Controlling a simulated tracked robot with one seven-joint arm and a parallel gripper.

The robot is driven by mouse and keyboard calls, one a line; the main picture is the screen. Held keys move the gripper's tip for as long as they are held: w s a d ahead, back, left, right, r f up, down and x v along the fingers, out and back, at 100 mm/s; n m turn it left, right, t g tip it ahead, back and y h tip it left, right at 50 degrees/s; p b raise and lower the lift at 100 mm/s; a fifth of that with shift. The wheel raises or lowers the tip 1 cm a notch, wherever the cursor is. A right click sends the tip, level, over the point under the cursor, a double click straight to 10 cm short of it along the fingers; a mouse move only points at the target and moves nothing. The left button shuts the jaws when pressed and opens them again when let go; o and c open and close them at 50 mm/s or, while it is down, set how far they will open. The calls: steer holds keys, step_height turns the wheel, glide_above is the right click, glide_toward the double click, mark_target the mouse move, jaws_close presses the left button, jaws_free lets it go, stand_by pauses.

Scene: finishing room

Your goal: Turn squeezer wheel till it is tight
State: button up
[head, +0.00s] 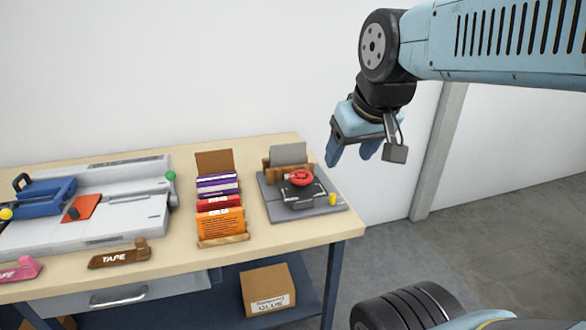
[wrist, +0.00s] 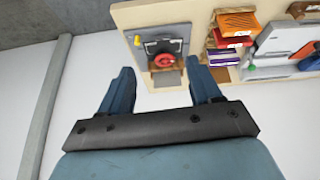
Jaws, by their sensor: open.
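The squeezer wheel is a small red wheel (head: 301,178) on top of a dark press at the right end of the bench. The press stands on a grey base plate (head: 277,208). In the wrist view the red wheel (wrist: 165,60) shows beyond and between my fingertips, far from them. My gripper (head: 350,158) is open and empty, up in the air to the right of the press and above it. How tight the wheel is cannot be seen.
A rack of coloured booklets (head: 220,212) stands left of the press. Further left are a grey machine (head: 120,215) with a blue part and a brown tape dispenser (head: 118,255). The bench top (head: 290,245) is bare in front of the press. A cardboard box (head: 267,289) sits below.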

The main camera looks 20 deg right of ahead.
steer(key=o, duration=0.6)
steer(key=w+n, duration=0.1)
steer(key=w, duration=0.1)
steer(key=w+n+g, duration=0.1)
steer(key=w+n, duration=0.1)
steer(key=w, duration=0.1)
steer(key=w+r+n, duration=0.1)
steer(key=w+n, duration=0.1)
steer(key=shift+w+d+g, duration=0.2)
steer(key=shift+w+g, duration=0.1)
steer(key=shift+o, duration=0.2)
steer(key=w+n+g, duration=0.1)
steer(key=w+n, duration=0.3)
steer(key=w, duration=0.2)
steer(key=shift+w+f, duration=0.2)
steer(key=shift+f, duration=0.25)
steer(key=n+g, duration=0.3)
steer(key=n, duration=0.7)
glide_above(301, 175)
step_height(301, 175, down, 7)
step_height(301, 175, down, 14)
steer(key=shift+w+d+r, duration=0.1)
steer(key=shift+r, duration=0.05)
steer(key=shift+c, duration=0.4)
steer(key=c, duration=0.9)
